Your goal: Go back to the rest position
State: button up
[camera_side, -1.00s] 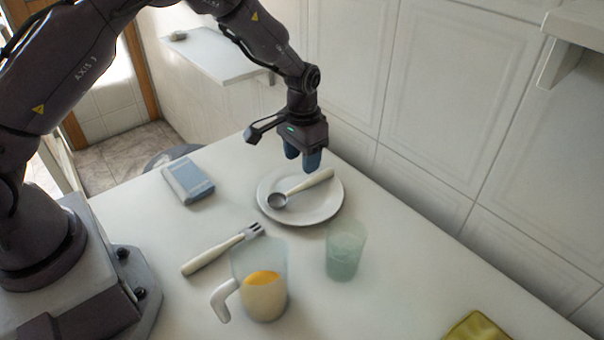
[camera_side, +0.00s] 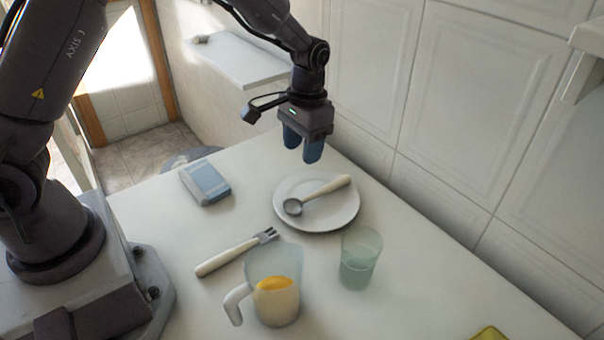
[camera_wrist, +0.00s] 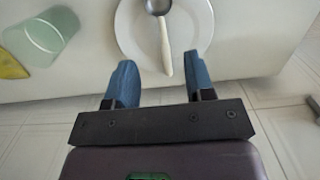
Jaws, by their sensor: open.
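My gripper (camera_side: 303,148) is open and empty, with its two blue fingers pointing down. It hangs in the air above the far edge of the white table (camera_side: 150,210), just behind the plate. In the wrist view my gripper (camera_wrist: 160,82) shows its fingers apart, with the plate beyond them. The white plate (camera_side: 338,216) lies on the table. A spoon (camera_side: 318,195) with a cream handle rests on the plate, and it also shows in the wrist view (camera_wrist: 163,35).
A fork (camera_side: 235,256), a jug (camera_side: 277,303) with orange-yellow contents and a greenish glass (camera_side: 359,260) are on the table. A blue box (camera_side: 206,182) lies left of the plate. A yellow item (camera_side: 489,333) is at the front. A panelled wall (camera_side: 450,110) borders the right side.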

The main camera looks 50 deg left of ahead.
jog(key=s+a+r+t, duration=0.1)
jog(key=s+r+t, duration=0.5)
jog(key=s+r, duration=1.3)
jog(key=s, duration=0.3)
jog(key=shift+r, duration=0.4)
